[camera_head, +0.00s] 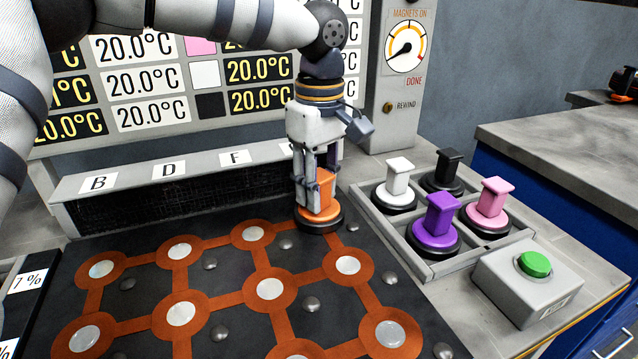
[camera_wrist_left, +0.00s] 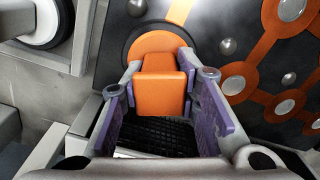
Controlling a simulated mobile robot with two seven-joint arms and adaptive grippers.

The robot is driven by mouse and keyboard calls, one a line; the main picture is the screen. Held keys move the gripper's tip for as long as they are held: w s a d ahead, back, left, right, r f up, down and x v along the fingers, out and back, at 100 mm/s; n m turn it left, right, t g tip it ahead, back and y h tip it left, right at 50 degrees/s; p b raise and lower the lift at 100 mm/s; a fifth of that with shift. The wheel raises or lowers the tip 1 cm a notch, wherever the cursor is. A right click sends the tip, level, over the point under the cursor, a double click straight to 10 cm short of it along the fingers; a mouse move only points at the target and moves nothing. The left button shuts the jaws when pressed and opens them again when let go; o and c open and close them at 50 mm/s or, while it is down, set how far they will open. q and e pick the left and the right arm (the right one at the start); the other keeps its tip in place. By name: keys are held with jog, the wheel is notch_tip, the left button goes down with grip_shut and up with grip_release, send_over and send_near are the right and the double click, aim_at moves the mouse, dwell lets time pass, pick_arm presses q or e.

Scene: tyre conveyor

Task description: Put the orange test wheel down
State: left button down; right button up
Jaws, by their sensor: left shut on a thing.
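The orange test wheel (camera_head: 318,217) has a round orange base with a dark rim and an upright orange block handle. My left gripper (camera_head: 320,190) points down and is shut on the handle. The wheel is at the far right corner of the dark board (camera_head: 225,265) with copper-coloured tracks. Its base covers the spot below it, and I cannot tell whether it touches the board. In the left wrist view the orange handle (camera_wrist_left: 163,80) sits between the purple finger pads, with the orange disc behind it. My right gripper is not in view.
A tray (camera_head: 435,268) with white, black, purple and pink wheels stands to the right. A box with a green button (camera_head: 535,264) is in front of it. A lettered ledge (camera_head: 110,184) and a temperature display (camera_head: 150,80) stand behind the board. The board's nearer part is free of wheels.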

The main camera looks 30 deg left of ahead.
pick_arm(q)
jog(key=c, duration=1.2)
grip_release()
notch_tip(320, 180, up, 12)
jog(key=shift+r, duration=0.15)
